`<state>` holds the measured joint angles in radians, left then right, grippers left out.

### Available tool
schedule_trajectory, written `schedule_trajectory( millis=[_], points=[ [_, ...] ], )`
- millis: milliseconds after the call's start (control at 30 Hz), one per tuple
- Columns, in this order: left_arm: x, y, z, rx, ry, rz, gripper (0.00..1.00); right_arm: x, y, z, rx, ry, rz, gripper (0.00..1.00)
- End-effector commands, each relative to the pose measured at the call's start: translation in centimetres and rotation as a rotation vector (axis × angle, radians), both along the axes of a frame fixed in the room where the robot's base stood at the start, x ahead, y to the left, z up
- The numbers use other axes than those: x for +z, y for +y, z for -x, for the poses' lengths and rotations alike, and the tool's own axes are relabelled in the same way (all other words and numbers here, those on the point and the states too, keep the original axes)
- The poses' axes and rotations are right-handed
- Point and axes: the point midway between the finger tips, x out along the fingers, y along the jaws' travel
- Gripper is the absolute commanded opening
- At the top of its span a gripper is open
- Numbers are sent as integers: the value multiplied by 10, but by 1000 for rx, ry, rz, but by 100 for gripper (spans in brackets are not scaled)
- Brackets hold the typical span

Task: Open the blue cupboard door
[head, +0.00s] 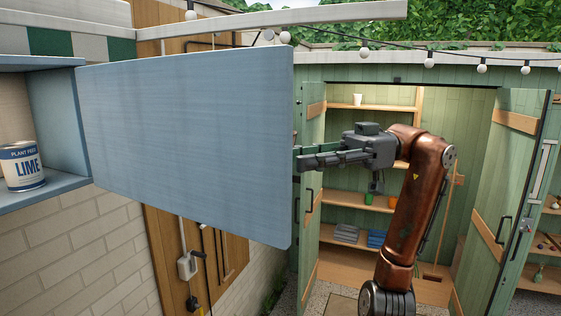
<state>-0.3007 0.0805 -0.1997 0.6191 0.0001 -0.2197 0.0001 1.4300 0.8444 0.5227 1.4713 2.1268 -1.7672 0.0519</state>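The blue cupboard door (190,140) stands swung out wide and fills the left middle of the head view. The cupboard (55,130) behind its hinge side is open at the far left. A tin labelled LIME (24,180) stands on its bottom shelf. My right gripper (300,163) is just right of the door's free edge, fingers pointing left. Whether the fingertips touch the door edge, and how far apart they are, I cannot tell. The door's handle is not visible. My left gripper is not in view.
A green shed (455,110) with open doors stands behind my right arm, with shelves holding pots and folded cloths. A pale beam (270,19) and string lights (364,52) run above the door. A brick wall (80,250) lies below the cupboard.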

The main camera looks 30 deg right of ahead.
Motion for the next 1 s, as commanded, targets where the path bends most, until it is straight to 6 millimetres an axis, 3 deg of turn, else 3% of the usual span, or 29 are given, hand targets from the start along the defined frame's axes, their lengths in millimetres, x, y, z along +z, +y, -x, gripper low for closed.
schedule_trajectory(
  millis=[200, 400, 1000],
  points=[
    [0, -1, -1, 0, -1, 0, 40, 1, -43, 0, -1, 1, -2, 29],
    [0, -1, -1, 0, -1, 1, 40, 1, -61, 0, -1, -1, -1, 29],
    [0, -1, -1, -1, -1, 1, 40, 0, -64, 0, -1, 1, 0, 29]
  ],
)
